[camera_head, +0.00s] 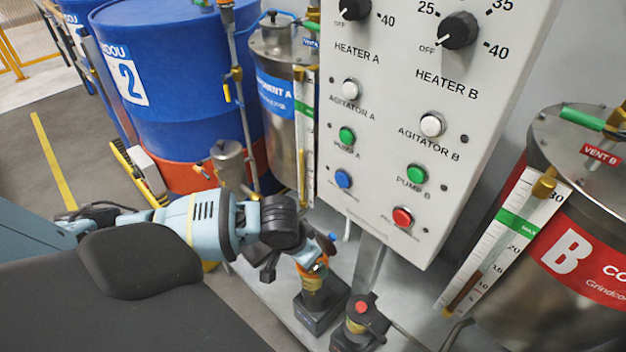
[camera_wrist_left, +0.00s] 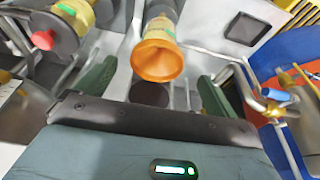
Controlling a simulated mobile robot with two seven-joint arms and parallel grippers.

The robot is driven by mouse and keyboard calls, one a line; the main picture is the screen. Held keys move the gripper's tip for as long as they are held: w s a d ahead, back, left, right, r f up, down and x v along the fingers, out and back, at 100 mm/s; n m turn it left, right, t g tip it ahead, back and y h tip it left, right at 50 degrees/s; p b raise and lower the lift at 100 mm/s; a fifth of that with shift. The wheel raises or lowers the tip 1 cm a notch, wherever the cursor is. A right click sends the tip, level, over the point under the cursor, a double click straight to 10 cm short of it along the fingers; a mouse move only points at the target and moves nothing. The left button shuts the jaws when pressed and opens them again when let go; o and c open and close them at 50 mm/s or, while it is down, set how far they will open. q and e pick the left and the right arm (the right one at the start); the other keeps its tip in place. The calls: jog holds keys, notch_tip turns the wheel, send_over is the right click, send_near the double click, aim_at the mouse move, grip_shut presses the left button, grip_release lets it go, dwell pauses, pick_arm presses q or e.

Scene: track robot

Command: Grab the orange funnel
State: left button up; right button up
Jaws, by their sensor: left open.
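The orange funnel (camera_wrist_left: 157,60) is in the left wrist view, its wide round mouth facing the camera, with a yellowish body behind it. In the head view a bit of orange (camera_head: 318,267) shows just beyond my left wrist, above a yellow body on a dark square base. My left gripper (camera_wrist_left: 156,72) is open; its two green fingers stand apart, one on each side of the funnel's mouth in the wrist view. I see no contact between the fingers and the funnel. In the head view the arm partly hides the gripper and funnel. My right gripper is not in view.
A control panel (camera_head: 420,120) with knobs and buttons hangs above the gripper's right. A second unit with a red knob (camera_head: 362,307) stands close by. Blue drums (camera_head: 180,70) and metal tank A (camera_head: 283,100) are behind; metal tank B (camera_head: 530,300) is at right.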

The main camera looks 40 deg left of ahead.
aim_at(313, 271)
pick_arm(q)
jog(key=x, duration=0.2)
jog(key=b+x, duration=0.1)
jog(key=x, duration=0.3)
jog(key=shift+w+d+f+b, duration=0.15)
jog(key=shift+w+b, duration=0.15)
jog(key=shift+b, duration=0.1)
jog(key=shift+f, duration=0.3)
jog(key=shift+w, duration=0.1)
jog(key=c, duration=0.9)
jog(key=shift+c, duration=1.1)
jog(key=shift+r, duration=0.1)
notch_tip(313, 271, up, 10)
jog(key=p, duration=0.2)
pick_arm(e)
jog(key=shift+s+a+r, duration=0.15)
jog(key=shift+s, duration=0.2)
